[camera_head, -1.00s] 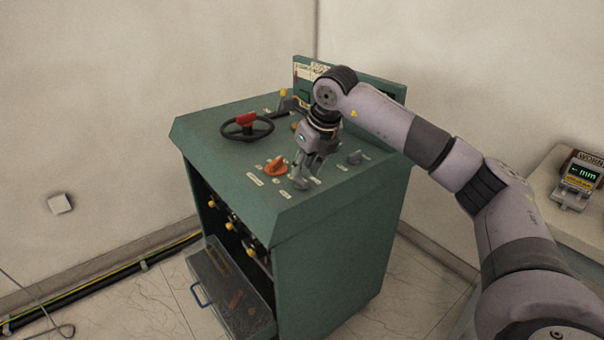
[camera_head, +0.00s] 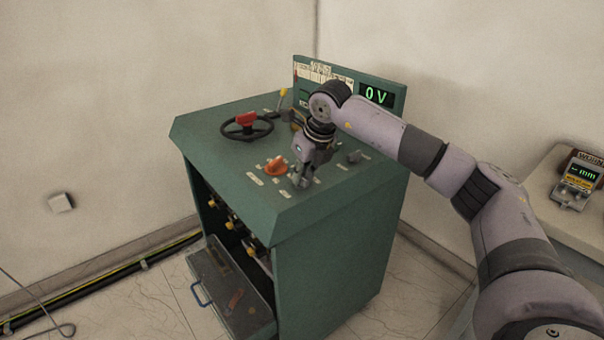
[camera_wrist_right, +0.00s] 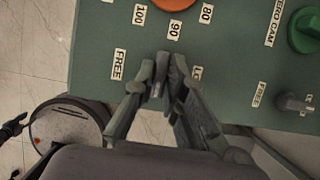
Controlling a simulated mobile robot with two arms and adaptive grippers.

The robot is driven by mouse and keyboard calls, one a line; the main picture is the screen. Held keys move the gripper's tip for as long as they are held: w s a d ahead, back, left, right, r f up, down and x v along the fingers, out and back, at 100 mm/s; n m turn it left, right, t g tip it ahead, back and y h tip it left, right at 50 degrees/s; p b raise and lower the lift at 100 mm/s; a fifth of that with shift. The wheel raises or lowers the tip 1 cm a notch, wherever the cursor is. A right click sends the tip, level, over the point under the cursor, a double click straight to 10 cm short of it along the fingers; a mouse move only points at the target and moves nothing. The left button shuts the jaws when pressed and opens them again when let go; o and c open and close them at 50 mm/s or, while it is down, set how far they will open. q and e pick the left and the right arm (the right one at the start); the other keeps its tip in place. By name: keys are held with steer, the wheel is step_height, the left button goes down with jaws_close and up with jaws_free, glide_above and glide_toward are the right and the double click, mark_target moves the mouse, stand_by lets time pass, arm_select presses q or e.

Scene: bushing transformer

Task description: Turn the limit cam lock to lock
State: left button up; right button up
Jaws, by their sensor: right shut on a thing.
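My right gripper (camera_head: 300,181) points down at the green console's (camera_head: 215,125) sloped top, near its front edge. In the right wrist view its fingers (camera_wrist_right: 163,75) are shut on the limit cam lock, between a "FREE" label (camera_wrist_right: 118,64) on the left and a partly covered "LOCK" label (camera_wrist_right: 196,74) on the right. The fingers hide most of the lock, so its exact angle cannot be told. The orange limit cam knob (camera_head: 277,167) sits just beside the gripper, among number labels.
A green "ZERO CAM" knob (camera_wrist_right: 304,30) and a grey lock knob (camera_wrist_right: 292,103) sit to the right. A black handwheel (camera_head: 247,131) and a "0 V" display (camera_head: 376,96) are farther back. An open drawer (camera_head: 230,290) juts out below. A meter (camera_head: 578,182) stands at right.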

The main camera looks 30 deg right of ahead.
steer(key=shift+n, duration=0.3)
jaws_close()
steer(key=n+y+p, duration=0.1)
steer(key=n, duration=0.1)
steer(key=n+y+p, duration=0.1)
steer(key=n, duration=0.1)
steer(key=shift+d+r+n+g, duration=0.2)
steer(key=shift+n+g, duration=0.1)
steer(key=shift+n, duration=0.1)
steer(key=n+p, duration=0.1)
steer(key=n, duration=0.1)
steer(key=n+g+y+p, duration=0.1)
steer(key=n, duration=0.2)
steer(key=shift+w+g+y+p, duration=0.2)
steer(key=shift+g+y+p, duration=0.1)
steer(key=shift+p, duration=0.05)
steer(key=n+g, duration=0.1)
steer(key=n, duration=0.3)
steer(key=shift+w+p, duration=0.1)
steer(key=shift+p, duration=0.25)
steer(key=shift+f+n+g+y, duration=0.1)
steer(key=shift+n+g+y, duration=0.2)
steer(key=shift+n+g, duration=0.9)
steer(key=shift+n+t, duration=0.3)
steer(key=shift+n, duration=0.3)
steer(key=o, duration=0.7)
jaws_free()
steer(key=shift+d, duration=0.1)
